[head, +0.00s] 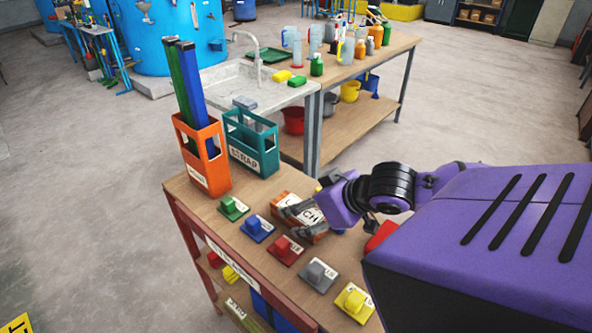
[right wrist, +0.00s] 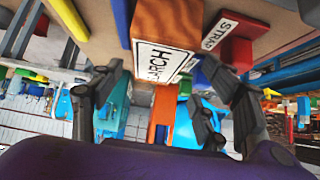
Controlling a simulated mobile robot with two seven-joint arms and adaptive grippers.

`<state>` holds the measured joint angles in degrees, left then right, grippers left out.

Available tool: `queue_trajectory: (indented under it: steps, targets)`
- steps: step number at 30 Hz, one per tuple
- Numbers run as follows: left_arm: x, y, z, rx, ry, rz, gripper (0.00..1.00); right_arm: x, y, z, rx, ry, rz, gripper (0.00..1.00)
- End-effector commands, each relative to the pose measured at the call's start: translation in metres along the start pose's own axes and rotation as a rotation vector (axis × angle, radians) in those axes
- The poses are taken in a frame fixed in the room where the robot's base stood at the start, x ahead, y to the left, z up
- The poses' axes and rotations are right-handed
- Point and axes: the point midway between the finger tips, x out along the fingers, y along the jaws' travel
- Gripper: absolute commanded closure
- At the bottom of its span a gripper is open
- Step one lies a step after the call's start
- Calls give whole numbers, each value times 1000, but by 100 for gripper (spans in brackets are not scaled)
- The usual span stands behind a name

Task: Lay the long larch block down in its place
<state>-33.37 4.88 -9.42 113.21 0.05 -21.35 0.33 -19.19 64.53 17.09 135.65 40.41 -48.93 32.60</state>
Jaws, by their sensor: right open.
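The larch block (head: 306,226) is a brown-orange block with a white label, seen on the wooden table top behind the row of coloured knobbed pieces. In the right wrist view the larch block (right wrist: 160,22) shows its label at top centre. My right gripper (head: 293,221) reaches in from the right, its dark fingers at the block and partly covering it. In the right wrist view my right gripper (right wrist: 160,92) is open, one finger on each side of the block's line with gaps visible. Contact cannot be told. My left gripper is out of view.
Knobbed pieces in green (head: 233,208), blue (head: 257,228), red (head: 286,250), grey (head: 317,275) and yellow (head: 354,302) line the table's front. An orange rack (head: 204,157) with tall green and blue pieces and a teal rack (head: 251,145) stand at the far end.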

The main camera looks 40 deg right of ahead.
Motion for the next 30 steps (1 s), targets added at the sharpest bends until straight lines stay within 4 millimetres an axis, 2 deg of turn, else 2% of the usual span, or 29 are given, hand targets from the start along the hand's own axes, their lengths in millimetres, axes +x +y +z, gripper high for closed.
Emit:
queue_trajectory:
  steps: [3, 7, 16, 30]
  targets:
    - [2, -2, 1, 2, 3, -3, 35, 21, 5, 0, -1, -1, 1, 31]
    - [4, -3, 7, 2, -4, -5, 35, 37, 5, -1, 0, 0, 0, 31]
    - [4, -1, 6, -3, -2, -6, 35, 41, 5, -2, -1, 1, 0, 31]
    - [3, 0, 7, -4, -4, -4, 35, 40, 5, -2, -2, 3, 0, 92]
